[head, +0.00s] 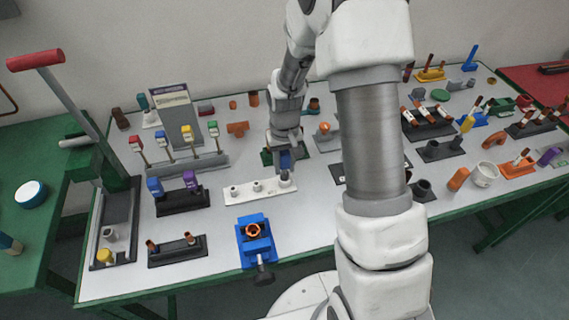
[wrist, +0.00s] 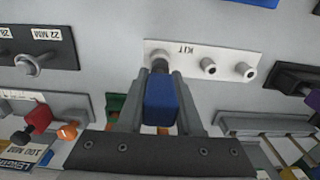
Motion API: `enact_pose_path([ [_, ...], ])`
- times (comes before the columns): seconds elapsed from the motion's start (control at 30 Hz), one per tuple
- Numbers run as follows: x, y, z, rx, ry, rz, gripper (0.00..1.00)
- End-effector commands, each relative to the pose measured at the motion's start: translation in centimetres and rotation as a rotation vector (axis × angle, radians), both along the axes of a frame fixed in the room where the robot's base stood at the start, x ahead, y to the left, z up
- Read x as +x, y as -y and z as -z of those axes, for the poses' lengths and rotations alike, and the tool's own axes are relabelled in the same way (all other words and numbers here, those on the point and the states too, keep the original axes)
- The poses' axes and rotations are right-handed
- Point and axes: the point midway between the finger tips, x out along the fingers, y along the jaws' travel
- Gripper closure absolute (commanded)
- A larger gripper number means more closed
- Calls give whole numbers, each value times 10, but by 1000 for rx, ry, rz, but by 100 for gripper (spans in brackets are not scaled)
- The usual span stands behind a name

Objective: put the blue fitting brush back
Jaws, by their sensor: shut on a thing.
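My gripper (head: 287,166) is shut on the blue fitting brush (wrist: 161,101), whose blue handle sits between the fingers in the wrist view. The brush's dark end (wrist: 160,66) points at the end of the white KIT holder (wrist: 191,53). In the head view, the holder (head: 246,191) lies on the table just below my gripper, and the brush is over its right end. Two sockets of the holder, one in the middle (wrist: 208,65) and one at the far end, show with nothing in them. I cannot tell whether the brush tip is inside the end socket or just above it.
A black holder with blue and purple pieces (head: 182,201) stands left of the KIT holder. A blue vise (head: 256,241) is in front of it. A rack with colored-top tools (head: 188,166) stands behind left. More holders crowd the right side.

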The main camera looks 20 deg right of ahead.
Motion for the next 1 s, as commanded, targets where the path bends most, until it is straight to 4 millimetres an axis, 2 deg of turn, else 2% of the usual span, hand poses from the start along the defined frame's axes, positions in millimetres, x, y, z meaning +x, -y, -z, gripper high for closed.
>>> enact_pose_path([
  [0.67,0,0,21,0,0,0,100],
  [0.7,0,0,20,0,0,0,64],
  [0.9,0,0,20,0,0,0,30],
  [1.0,0,0,20,0,0,0,30],
])
